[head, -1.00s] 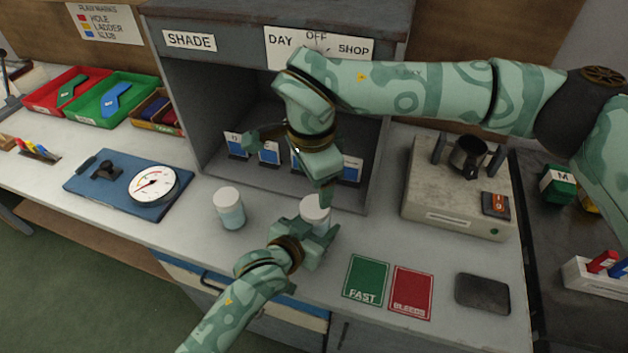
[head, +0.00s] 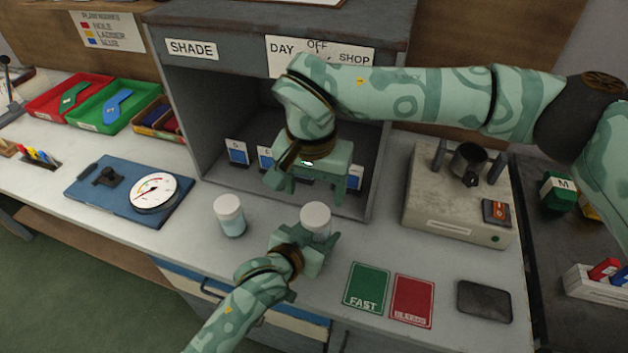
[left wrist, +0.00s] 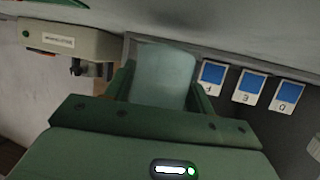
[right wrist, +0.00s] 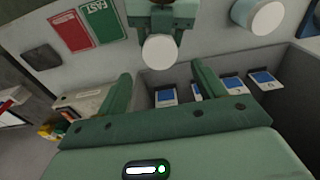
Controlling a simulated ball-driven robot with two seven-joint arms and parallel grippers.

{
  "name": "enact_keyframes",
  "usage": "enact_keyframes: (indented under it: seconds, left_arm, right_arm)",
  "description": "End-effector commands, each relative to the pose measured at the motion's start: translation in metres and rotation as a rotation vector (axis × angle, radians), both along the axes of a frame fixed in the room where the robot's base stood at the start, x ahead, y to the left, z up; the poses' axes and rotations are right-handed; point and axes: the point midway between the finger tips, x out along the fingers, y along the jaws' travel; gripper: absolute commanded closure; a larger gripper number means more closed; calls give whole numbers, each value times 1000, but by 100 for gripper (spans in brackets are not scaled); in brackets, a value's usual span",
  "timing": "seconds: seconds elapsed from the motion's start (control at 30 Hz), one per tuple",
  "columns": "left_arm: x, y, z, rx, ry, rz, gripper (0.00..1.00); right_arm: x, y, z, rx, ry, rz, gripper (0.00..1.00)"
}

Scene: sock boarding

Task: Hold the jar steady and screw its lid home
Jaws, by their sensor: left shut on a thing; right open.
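A small jar with a white lid (head: 316,214) stands near the front of the shade cabinet. My left gripper (head: 318,240) is shut around the jar's body, which looks pale blue in the left wrist view (left wrist: 163,75). The lid sits on top; I cannot tell how tightly. My right gripper (head: 307,187) is open and empty, above and behind the lid. In the right wrist view the round lid top (right wrist: 160,52) lies beyond the open fingers (right wrist: 165,88), apart from them.
A second white-lidded jar (head: 229,214) stands left of the held one. The shade cabinet (head: 190,115) with several blue cards is behind. A dial gauge (head: 153,190) is on the left, a grey machine (head: 440,205) on the right. Green (head: 367,287) and red cards (head: 412,300) lie in front.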

Motion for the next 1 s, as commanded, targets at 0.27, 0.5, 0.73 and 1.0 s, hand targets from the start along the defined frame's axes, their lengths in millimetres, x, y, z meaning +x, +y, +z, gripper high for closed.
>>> enact_keyframes:
  seconds: [0.27, 0.5, 0.73, 1.0]
  left_arm:
    - [0, 0, 0, -1, -1, 0, 100]
    - [0, 0, 1, -1, -1, 0, 100]
    - [0, 0, 1, -1, -1, 0, 100]
    - [0, 0, 1, -1, -1, 0, 100]
  right_arm:
    - [2, -1, -44, 0, 3, -1, 31]
    - [5, -1, -65, 1, 0, 0, 31]
    - [5, -2, -67, 1, -1, 0, 31]
    - [5, -2, -67, 1, -1, 0, 77]
